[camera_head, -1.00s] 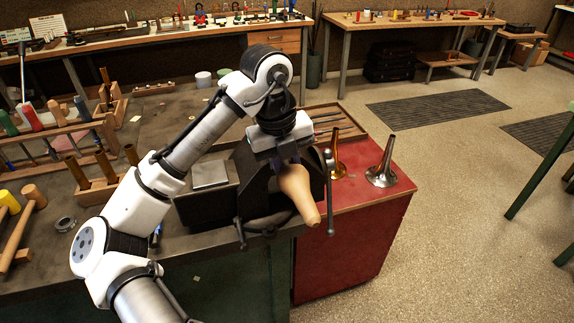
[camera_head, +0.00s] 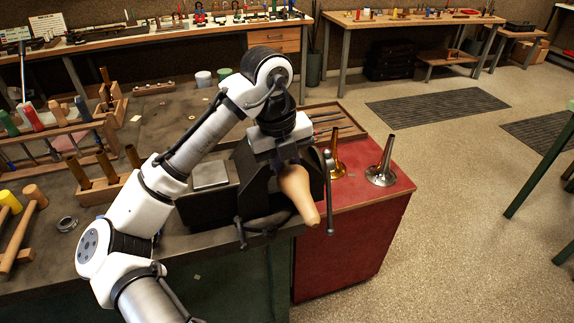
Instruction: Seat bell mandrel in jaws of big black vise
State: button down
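The big black vise (camera_head: 250,180) stands at the front right corner of the dark bench. The bell mandrel (camera_head: 298,190), a tan tapered piece, is at the vise jaws, with its narrow end pointing down and toward the front right. Its upper end is hidden by my gripper and the jaws, so I cannot tell if the jaws touch it. My gripper (camera_head: 285,159) points down right above the jaws, at the mandrel's upper end. Its fingertips are hardly visible, and I cannot tell if they are shut on the mandrel.
A red cabinet (camera_head: 345,230) beside the vise carries a brass mandrel (camera_head: 335,160), a silver one (camera_head: 382,165) and a wooden tray (camera_head: 335,125). A metal block (camera_head: 210,174) lies left of the jaws. Wooden tool racks (camera_head: 60,135) and mallets (camera_head: 20,230) fill the bench's left.

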jog(key=c, duration=1.2)
grip_release()
jog(key=shift+o, duration=0.2)
notch_tip(320, 180, up, 14)
jog(key=a+b, duration=0.1)
jog(key=a, duration=0.1)
jog(key=shift+s+f, duration=0.15)
jog(key=shift+s, duration=0.25)
